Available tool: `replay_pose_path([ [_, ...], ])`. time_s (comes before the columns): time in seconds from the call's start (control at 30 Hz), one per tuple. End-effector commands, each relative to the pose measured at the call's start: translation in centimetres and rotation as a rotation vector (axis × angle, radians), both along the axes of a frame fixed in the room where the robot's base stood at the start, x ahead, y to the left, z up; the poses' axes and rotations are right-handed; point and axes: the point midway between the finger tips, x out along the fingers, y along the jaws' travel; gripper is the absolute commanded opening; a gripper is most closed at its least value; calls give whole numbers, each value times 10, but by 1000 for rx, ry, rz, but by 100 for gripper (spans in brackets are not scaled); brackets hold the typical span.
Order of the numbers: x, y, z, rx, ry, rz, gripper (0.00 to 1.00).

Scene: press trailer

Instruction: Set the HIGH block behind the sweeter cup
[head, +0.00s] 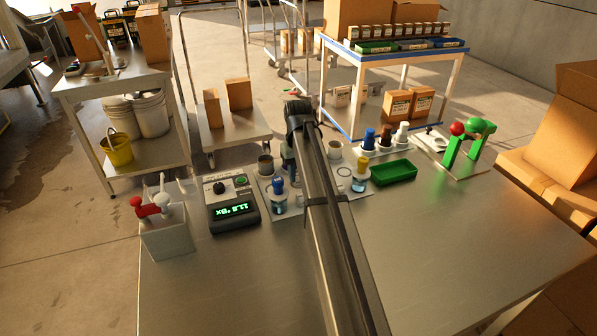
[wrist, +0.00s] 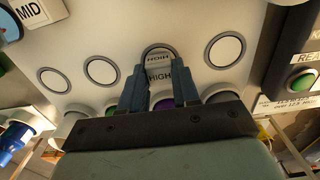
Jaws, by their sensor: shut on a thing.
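In the wrist view my gripper (wrist: 160,88) has its two blue-grey fingers shut on the HIGH block (wrist: 159,77), a grey block with a dark label. It is over a ringed spot on the pale board (wrist: 190,20); whether it touches the board I cannot tell. Something purple (wrist: 163,103) shows between the fingers. Rims of cups (wrist: 112,108) show partly behind the gripper. A MID block (wrist: 30,12) is at the upper left. In the head view a cup (head: 265,163) stands on the board (head: 290,210); my arm hides the board's middle and the HIGH block.
Blue-capped (head: 279,190) and yellow-capped bottles (head: 361,176) stand near the board. A green tray (head: 393,173) lies right. The table's front right is clear.

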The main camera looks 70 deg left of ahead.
Motion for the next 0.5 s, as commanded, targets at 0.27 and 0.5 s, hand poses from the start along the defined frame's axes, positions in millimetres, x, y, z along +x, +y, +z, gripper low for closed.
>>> replay_pose_path([
  [0.27, 0, 0, -1, 0, 0, 0, 48],
  [0.5, 0, 0, -1, 0, 0, 0, 60],
])
